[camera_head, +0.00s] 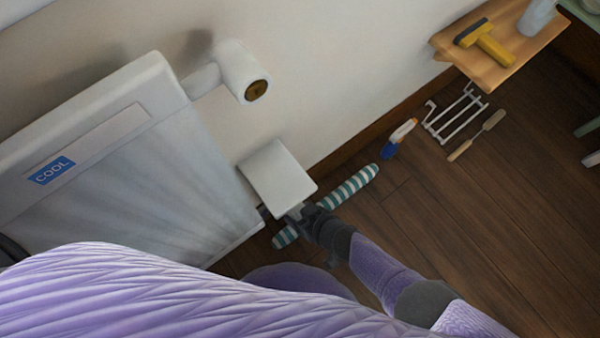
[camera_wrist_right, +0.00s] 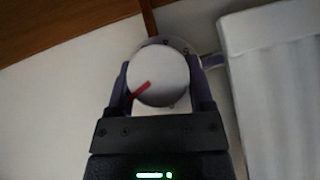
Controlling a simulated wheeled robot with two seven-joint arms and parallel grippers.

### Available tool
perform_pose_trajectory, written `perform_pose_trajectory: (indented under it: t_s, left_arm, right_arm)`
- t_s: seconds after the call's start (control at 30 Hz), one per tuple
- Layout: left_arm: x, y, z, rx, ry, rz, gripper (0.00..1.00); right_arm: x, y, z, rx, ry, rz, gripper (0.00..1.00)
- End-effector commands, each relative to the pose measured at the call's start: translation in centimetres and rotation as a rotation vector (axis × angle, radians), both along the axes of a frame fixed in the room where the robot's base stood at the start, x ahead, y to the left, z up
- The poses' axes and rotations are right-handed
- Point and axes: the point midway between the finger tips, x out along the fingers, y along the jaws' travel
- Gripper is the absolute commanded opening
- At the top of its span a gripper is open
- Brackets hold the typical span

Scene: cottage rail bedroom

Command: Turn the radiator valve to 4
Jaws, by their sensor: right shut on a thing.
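The radiator (camera_head: 190,165) stands against the wall at the left, with a blue COOL label on it. The valve knob (camera_wrist_right: 160,70) is white and round, with a red pointer that points down and left in the right wrist view. Part of a numbered scale shows behind its upper edge; its marks are too small to read surely. My right gripper (camera_head: 297,213) is shut on the knob, one finger on each side; its fingers also show in the right wrist view (camera_wrist_right: 159,80). In the head view the knob is hidden near the white box (camera_head: 278,178). My left gripper is out of view.
A white pipe-like fitting (camera_head: 240,72) juts from the wall above. A striped roll (camera_head: 350,187) lies on the floor behind my right gripper.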

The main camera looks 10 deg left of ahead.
Motion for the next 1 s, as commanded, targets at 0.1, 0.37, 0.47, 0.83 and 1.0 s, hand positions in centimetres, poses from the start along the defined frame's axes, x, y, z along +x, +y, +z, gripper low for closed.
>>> perform_pose_trajectory:
  t_s: [0.1,0.37,0.47,0.83,1.0]
  left_arm:
    - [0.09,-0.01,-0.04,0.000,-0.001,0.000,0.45]
    - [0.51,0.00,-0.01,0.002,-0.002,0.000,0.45]
    - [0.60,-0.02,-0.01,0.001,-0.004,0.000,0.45]
    - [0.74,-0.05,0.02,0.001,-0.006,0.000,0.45]
    - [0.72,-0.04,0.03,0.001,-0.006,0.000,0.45]
  right_arm:
    - [0.09,-0.09,-0.08,0.032,0.045,0.000,0.09]
    - [0.04,-0.11,-0.12,0.082,0.110,-0.001,0.09]
    - [0.04,-0.10,-0.12,0.089,0.119,-0.001,0.09]
    - [0.01,-0.10,-0.12,0.092,0.123,0.000,0.09]
    - [0.00,-0.09,-0.11,0.092,0.123,0.000,0.97]
